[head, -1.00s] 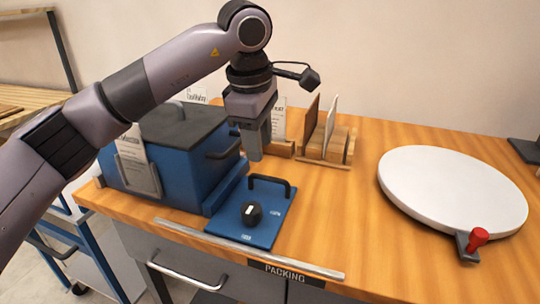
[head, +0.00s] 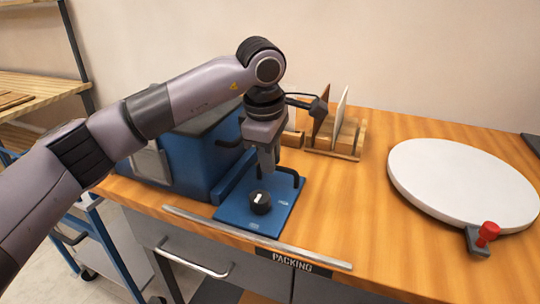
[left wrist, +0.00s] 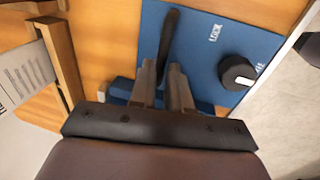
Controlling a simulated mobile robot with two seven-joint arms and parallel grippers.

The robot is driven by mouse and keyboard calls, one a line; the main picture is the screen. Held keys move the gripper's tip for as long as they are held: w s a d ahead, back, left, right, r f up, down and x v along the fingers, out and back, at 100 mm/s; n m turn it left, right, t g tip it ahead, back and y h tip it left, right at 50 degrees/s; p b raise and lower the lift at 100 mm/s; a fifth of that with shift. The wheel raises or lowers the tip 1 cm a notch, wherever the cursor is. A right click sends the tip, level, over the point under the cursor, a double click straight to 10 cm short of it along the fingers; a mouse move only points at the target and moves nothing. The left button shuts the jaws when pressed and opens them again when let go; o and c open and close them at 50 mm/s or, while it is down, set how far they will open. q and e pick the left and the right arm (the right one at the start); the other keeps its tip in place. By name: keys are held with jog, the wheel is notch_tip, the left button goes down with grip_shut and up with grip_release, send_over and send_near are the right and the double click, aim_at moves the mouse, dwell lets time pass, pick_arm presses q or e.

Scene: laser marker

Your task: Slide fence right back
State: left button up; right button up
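A blue plate (head: 240,214) with a black bar handle (head: 285,171) and a black knob (head: 260,202) lies on the wooden table, beside a blue machine (head: 196,160). I cannot tell whether this plate is the fence. My left gripper (head: 271,166) points down at the handle. In the left wrist view the two fingers (left wrist: 163,75) stand a little apart, with the handle (left wrist: 168,38) running between or just beyond them. Firm contact is not visible. The plate (left wrist: 210,55) reads LOCK near the knob (left wrist: 236,72). My right gripper is out of view.
A grey rail (head: 250,238) runs along the table's front edge, above a PACKING label. A wooden rack (head: 345,142) with upright boards stands behind. A round white disc (head: 462,180) with a red-knobbed clamp (head: 484,238) is at right. The table between is clear.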

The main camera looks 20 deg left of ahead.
pick_arm(q)
grip_shut()
jog(key=d+p, duration=0.1)
jog(key=d, duration=0.8)
jog(key=shift+s+d+r, duration=0.1)
jog(key=shift+s+d, duration=0.05)
jog(key=shift+d, duration=0.45)
jog(key=o, duration=0.6)
grip_release()
jog(key=shift+d, duration=0.1)
jog(key=shift+c, duration=0.2)
notch_tip(320, 180, up, 7)
jog(key=s, duration=0.1)
jog(key=shift+s, duration=0.2)
